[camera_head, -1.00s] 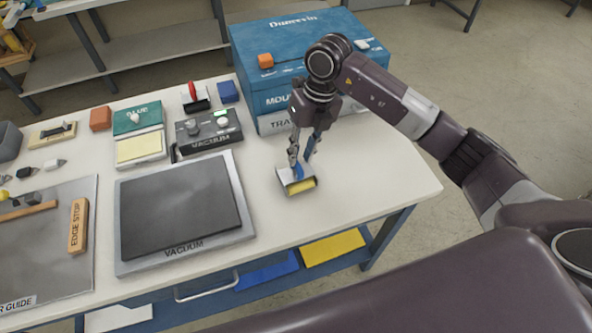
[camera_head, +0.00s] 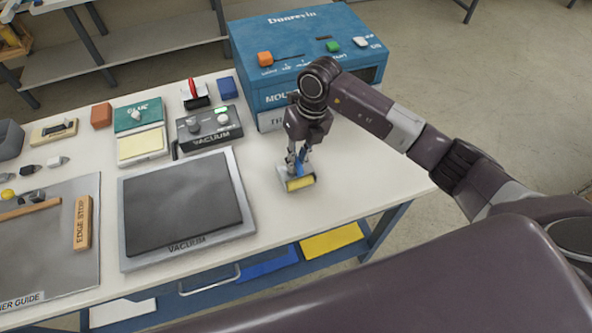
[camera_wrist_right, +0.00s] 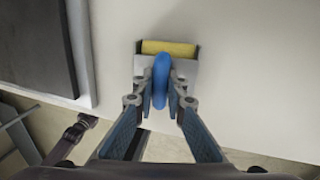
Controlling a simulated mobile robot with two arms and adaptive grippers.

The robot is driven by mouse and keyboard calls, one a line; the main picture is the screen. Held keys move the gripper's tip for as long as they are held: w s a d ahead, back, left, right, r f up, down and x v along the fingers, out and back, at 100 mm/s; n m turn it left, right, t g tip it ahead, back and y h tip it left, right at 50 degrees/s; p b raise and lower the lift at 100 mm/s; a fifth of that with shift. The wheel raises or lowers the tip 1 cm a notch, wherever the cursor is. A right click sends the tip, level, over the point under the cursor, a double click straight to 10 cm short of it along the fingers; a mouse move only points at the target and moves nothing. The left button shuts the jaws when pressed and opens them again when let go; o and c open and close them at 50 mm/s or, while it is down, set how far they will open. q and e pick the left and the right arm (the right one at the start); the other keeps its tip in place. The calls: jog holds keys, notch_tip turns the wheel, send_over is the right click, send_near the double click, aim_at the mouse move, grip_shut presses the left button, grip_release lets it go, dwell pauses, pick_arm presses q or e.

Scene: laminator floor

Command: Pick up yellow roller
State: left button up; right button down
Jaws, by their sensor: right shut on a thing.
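The yellow roller (camera_head: 300,183) sits at the right part of the white table, in a grey metal frame with a blue handle standing up. My right gripper (camera_head: 299,160) comes down from above and is shut on the blue handle. In the right wrist view the yellow roller (camera_wrist_right: 170,48) lies beyond the fingers, and the blue handle is between the fingertips of my right gripper (camera_wrist_right: 161,95). I cannot tell whether the roller touches the table. My left gripper is not in view.
A blue machine (camera_head: 300,60) stands behind the roller. The black vacuum plate (camera_head: 183,205) lies to its left, with the vacuum control box (camera_head: 208,130) behind that plate. The table (camera_head: 340,200) is bare around the roller. A yellow sheet (camera_head: 332,241) lies on the lower shelf.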

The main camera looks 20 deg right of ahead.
jog(key=shift+r, duration=0.4)
notch_tip(320, 180, up, 19)
jog(key=b, duration=0.5)
jog(key=c, duration=2.6)
grip_release()
jog(key=shift+r, duration=0.1)
grip_shut()
jog(key=shift+w, duration=0.1)
